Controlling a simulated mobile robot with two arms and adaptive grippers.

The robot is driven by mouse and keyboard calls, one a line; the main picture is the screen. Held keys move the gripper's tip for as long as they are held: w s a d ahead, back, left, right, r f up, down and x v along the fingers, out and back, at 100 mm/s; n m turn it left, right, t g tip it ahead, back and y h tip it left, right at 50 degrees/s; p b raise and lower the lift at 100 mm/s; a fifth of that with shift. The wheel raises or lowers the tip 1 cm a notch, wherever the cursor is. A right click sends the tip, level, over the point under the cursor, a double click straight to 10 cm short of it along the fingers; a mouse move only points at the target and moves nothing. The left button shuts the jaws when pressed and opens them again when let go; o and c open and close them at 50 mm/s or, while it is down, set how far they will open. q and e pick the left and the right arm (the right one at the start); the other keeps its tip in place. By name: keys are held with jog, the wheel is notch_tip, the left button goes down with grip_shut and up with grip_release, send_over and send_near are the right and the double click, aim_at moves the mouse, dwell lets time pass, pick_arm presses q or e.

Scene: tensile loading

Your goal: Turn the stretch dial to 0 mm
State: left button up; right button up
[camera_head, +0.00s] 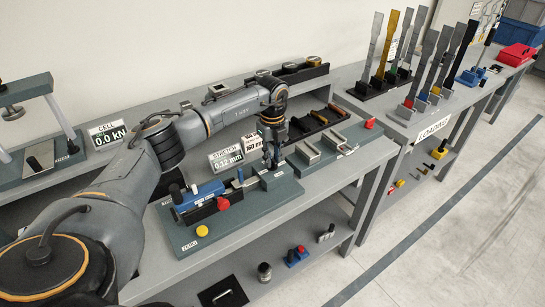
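The stretch display (227,157) stands behind a green-based test rig and reads 0.12 mm. The rig's base (235,221) carries a blue clamp block (198,194), a red knob (222,204) and a yellow button (202,231) near a ZERO label. My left arm reaches across from the left, and my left gripper (272,164) points down over the rig's right end. Its fingertips are small and dark here, so I cannot tell whether they are open or touch anything. I cannot make out the stretch dial; the gripper may cover it. My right gripper is not in view.
A cell display (107,134) reads 0.0 kN at the left. A dark tray (318,122) and a green-based fixture (340,147) lie right of my gripper. Tall specimens stand in racks on the loading table (460,108) at the right. A lower shelf (290,235) holds small items.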

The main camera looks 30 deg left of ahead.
aim_at(273, 159)
pick_arm(q)
jog(key=shift+o, duration=0.5)
notch_tip(273, 159, up, 12)
dwell(0.3)
dwell(0.3)
